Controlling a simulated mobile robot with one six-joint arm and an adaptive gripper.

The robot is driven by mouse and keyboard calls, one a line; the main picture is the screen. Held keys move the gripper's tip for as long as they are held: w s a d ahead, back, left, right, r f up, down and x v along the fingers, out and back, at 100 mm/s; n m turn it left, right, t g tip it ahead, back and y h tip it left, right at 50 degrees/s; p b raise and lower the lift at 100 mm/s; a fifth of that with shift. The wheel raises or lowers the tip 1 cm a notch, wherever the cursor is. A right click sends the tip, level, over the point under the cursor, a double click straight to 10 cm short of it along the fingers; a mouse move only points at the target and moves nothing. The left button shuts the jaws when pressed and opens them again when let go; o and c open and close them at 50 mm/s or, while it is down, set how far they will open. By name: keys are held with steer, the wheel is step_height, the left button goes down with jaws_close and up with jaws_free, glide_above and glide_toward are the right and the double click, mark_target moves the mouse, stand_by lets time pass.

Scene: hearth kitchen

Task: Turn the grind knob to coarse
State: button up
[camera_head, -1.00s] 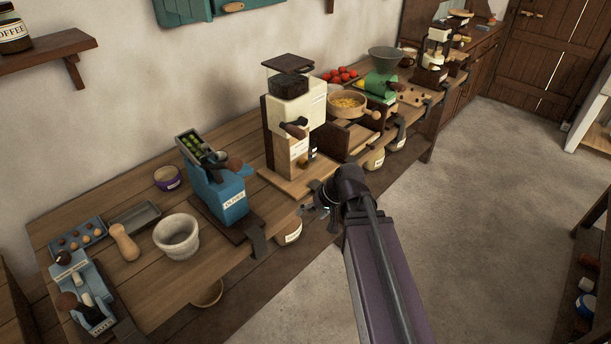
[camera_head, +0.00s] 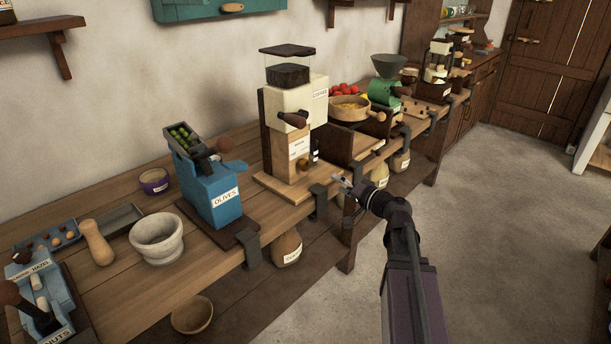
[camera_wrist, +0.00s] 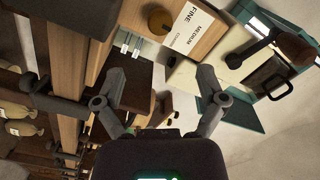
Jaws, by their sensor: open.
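The coffee grinder (camera_head: 310,110) is a cream and wood machine with a glass hopper, standing upright on a wooden base. Its small round wooden knob (camera_head: 303,165) sits low on the front, under a white label. In the wrist view the brass-brown knob (camera_wrist: 160,20) is at the top, beside the label (camera_wrist: 190,27) reading FINE, MEDIUM and, less clearly, COARSE. My gripper (camera_head: 343,182) is open in front of the grinder, to the right of its base, apart from the knob. In the wrist view its fingers (camera_wrist: 161,75) are spread and empty, with the knob beyond them.
A brown-gripped lever (camera_head: 292,119) sticks out above the knob. A blue OLIVES machine (camera_head: 215,190) stands left. A pan (camera_head: 348,109) and a green machine (camera_head: 383,98) stand right. Dark clamps (camera_head: 319,203) line the bench edge. The floor in front is clear.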

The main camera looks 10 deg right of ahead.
mark_target(307, 166)
steer(key=shift+d, duration=0.2)
steer(key=shift+w+a, duration=0.1)
steer(key=shift+w, duration=0.1)
steer(key=x, duration=1.3)
steer(key=shift+w+a+r, duration=0.1)
steer(key=shift+w+r, duration=0.05)
steer(key=shift+w, duration=0.15)
steer(key=c, duration=1.2)
